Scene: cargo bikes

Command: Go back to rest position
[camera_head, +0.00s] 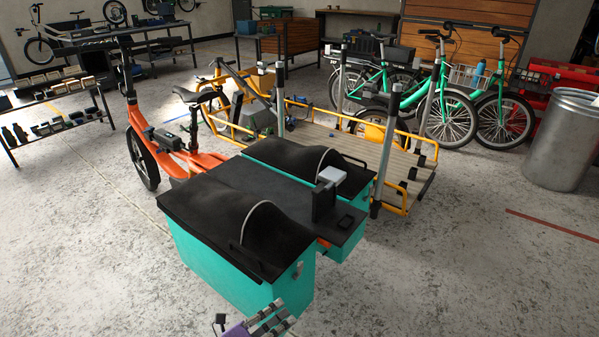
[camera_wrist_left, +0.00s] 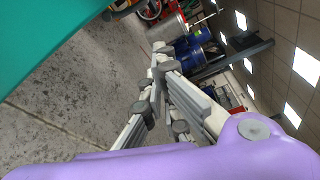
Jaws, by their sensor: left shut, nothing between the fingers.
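My left gripper (camera_head: 277,317) shows at the bottom edge of the head view, just in front of the near teal cargo box (camera_head: 240,262). Its purple wrist is partly cut off by the frame. In the left wrist view its grey fingers (camera_wrist_left: 160,68) are together with nothing between them. A teal surface (camera_wrist_left: 45,40) fills the upper left of that view, apart from the fingers. My right gripper is not in view.
The teal boxes with black lids belong to an orange cargo bike (camera_head: 195,158). A yellow-framed cargo bike (camera_head: 330,143) stands behind it. A metal bin (camera_head: 560,140) and green bikes (camera_head: 450,105) stand at the right. The concrete floor at front right is clear.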

